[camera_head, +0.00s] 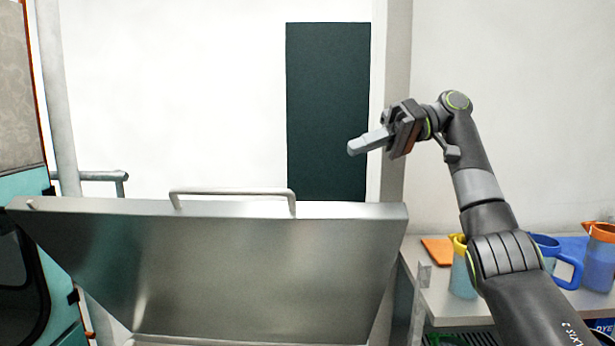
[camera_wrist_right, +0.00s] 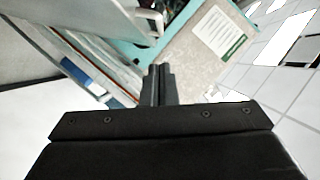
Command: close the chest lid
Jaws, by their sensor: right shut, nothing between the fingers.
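The metal chest lid (camera_head: 225,265) stands raised in the head view, its broad steel face toward me. A bar handle (camera_head: 232,191) runs along its top edge. My right gripper (camera_head: 352,147) is shut and empty, held in the air above and beyond the lid's top edge, right of the handle and apart from it. In the right wrist view the shut fingers (camera_wrist_right: 158,85) point at a teal-framed panel, and a grey metal edge with a pale bar shows at the upper left. My left gripper is not in view. The chest's inside is mostly hidden.
A side table (camera_head: 410,262) at the right holds a yellow-topped jug (camera_head: 460,275), a blue-handled jug (camera_head: 555,262) and an orange-topped jug (camera_head: 598,262). A teal machine (camera_head: 38,182) stands at the left. The air above the lid is clear.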

